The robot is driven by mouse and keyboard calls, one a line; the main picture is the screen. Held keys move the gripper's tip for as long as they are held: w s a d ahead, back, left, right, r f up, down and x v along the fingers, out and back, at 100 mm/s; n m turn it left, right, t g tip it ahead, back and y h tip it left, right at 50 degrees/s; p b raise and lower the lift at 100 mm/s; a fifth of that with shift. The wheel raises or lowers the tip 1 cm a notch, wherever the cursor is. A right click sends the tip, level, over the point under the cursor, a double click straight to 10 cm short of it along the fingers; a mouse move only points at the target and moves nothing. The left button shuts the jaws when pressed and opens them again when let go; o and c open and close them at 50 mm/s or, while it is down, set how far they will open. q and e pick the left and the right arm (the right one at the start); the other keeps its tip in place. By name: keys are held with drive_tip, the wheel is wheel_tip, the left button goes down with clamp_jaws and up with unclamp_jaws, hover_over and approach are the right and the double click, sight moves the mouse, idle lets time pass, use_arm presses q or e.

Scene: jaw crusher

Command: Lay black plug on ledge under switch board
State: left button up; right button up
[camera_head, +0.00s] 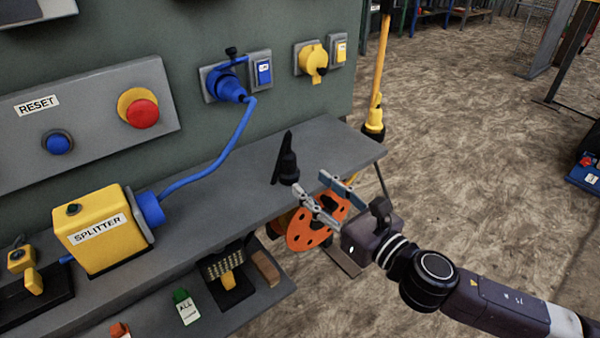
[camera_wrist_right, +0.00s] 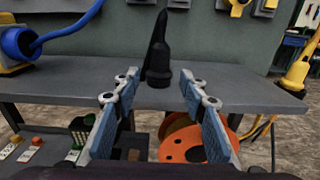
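The black plug (camera_head: 289,168) stands upright on the grey ledge (camera_head: 240,190) under the switch board (camera_head: 190,130), near the ledge's right end. A slim dark piece rises right beside it; I cannot tell if it belongs to the plug. My right gripper (camera_head: 311,183) is open and empty at the ledge's front edge, its fingers pointing at the plug. In the right wrist view the plug (camera_wrist_right: 159,62) stands just beyond and between the spread fingertips (camera_wrist_right: 157,84), apart from them. My left gripper is not in view.
A yellow splitter box (camera_head: 92,228) with a blue cable sits on the ledge at left. Blue (camera_head: 228,85) and yellow (camera_head: 312,62) sockets are on the board. An orange reel (camera_head: 312,228) is below the ledge.

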drive_tip(key=s+d+f+m+g+h, duration=0.1)
drive_tip(key=s+d+f+m+h, duration=0.35)
drive_tip(key=m, duration=0.75)
drive_tip(key=s+d+f+m+g+h, duration=0.1)
drive_tip(key=d+f+m+h, duration=0.5)
drive_tip(key=m, duration=0.6)
drive_tip(key=s+d+f+m+g, duration=0.2)
drive_tip(key=s+f+m+g, duration=0.2)
drive_tip(key=s+f+m, duration=0.4)
drive_tip(key=s+d+f+m+g, duration=0.3)
drive_tip(key=s+f+m+g, duration=0.2)
drive_tip(key=s+f+m, duration=0.4)
drive_tip(key=s, duration=0.4)
drive_tip(key=shift+s+d+f, duration=0.15)
drive_tip(key=shift+s+f, duration=0.15)
drive_tip(key=shift+s, duration=0.1)
